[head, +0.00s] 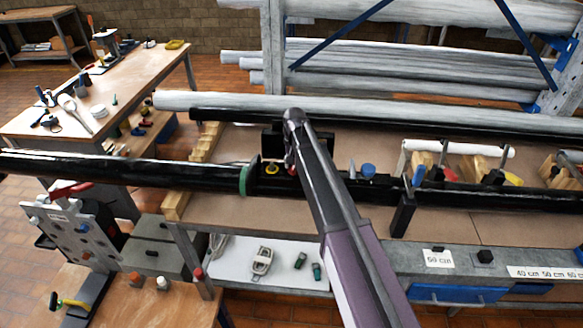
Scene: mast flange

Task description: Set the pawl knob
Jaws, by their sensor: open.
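A black mast (120,169) lies lengthwise across the view, with a green ring (244,181) around it. Just right of the ring is a small round yellow knob with a dark red part (272,169), in front of a dark block. A blue knob (368,170) stands further right on the mast. I cannot tell for sure which is the pawl knob. My arm reaches in from the lower right. My gripper (290,163) is small and partly hidden at the arm's far end, close to the right of the yellow knob. It is open; contact cannot be made out.
A grey pipe (350,105) lies behind the mast. A black upright (403,212) and wooden blocks (475,166) stand at the right. A clamp stand (85,235) is at the left. Bare bench top (290,212) shows in front of the mast.

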